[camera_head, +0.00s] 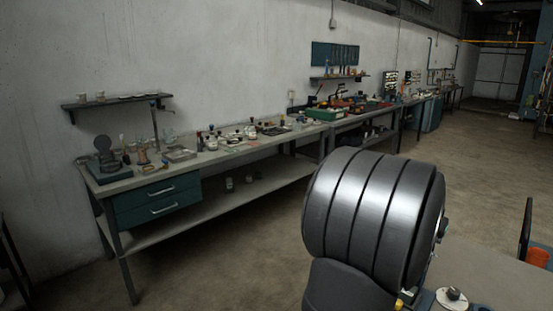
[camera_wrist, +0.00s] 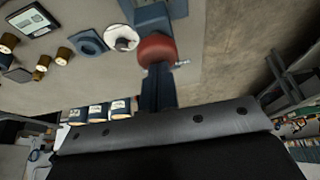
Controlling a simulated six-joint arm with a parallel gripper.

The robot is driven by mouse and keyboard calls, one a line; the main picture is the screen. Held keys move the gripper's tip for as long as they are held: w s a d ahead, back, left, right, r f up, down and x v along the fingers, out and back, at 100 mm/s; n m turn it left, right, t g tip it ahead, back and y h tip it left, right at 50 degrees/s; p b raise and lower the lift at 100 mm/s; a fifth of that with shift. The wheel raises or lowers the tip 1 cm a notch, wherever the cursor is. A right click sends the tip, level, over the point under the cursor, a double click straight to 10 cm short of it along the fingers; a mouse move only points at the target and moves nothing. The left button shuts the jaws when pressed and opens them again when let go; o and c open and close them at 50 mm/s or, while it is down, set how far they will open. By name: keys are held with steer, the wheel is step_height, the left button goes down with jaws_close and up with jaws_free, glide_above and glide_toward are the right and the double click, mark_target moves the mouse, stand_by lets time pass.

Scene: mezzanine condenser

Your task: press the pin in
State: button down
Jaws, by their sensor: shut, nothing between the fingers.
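In the wrist view a small silver pin (camera_wrist: 182,63) sticks out to the right from a rounded red part (camera_wrist: 156,49). The red part sits at the end of a dark blue upright piece (camera_wrist: 158,90). My gripper (camera_wrist: 165,128) fills the bottom of the wrist view as a dark body with a grey bolted edge. It is shut and empty, and the pin lies beyond its edge, apart from it. How far the pin stands out of its hole cannot be told. In the head view my arm hides the work spot.
A white disc (camera_wrist: 122,38) on a blue base, a blue block with a hole (camera_wrist: 88,42), brass cylinders (camera_wrist: 41,63) and a tablet (camera_wrist: 30,22) lie around. Blue labelled boxes (camera_wrist: 98,111) stand left. A long workbench (camera_head: 235,149) lines the wall in the head view.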

steer(key=shift+f, duration=0.25)
steer(key=shift+r, duration=2.7)
